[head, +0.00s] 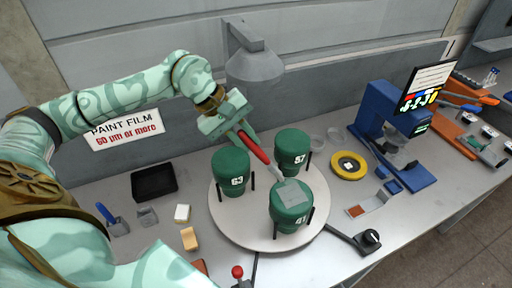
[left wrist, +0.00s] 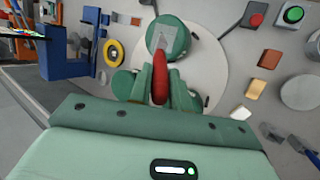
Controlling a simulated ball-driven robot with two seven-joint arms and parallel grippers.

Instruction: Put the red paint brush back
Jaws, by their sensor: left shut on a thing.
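My left gripper (head: 243,132) is shut on the red handle of the paint brush (head: 255,148) above the white round turntable (head: 234,238). The brush slants down to the right, and its pale grey head lies over the top of green cylinder 41 (head: 291,218); I cannot tell if it touches. In the left wrist view the red handle of the brush (left wrist: 160,84) stands between the fingers (left wrist: 161,82), with the grey head over a green top. My right gripper is not in view.
Green cylinders 63 (head: 230,172) and 57 (head: 292,152) also stand on the turntable. A black tray (head: 154,182), a grey holder with a blue handle (head: 113,221) and small blocks lie left. A yellow ring (head: 348,166) and blue device (head: 383,130) stand right. A grey lamp-like hood (head: 254,65) hangs behind.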

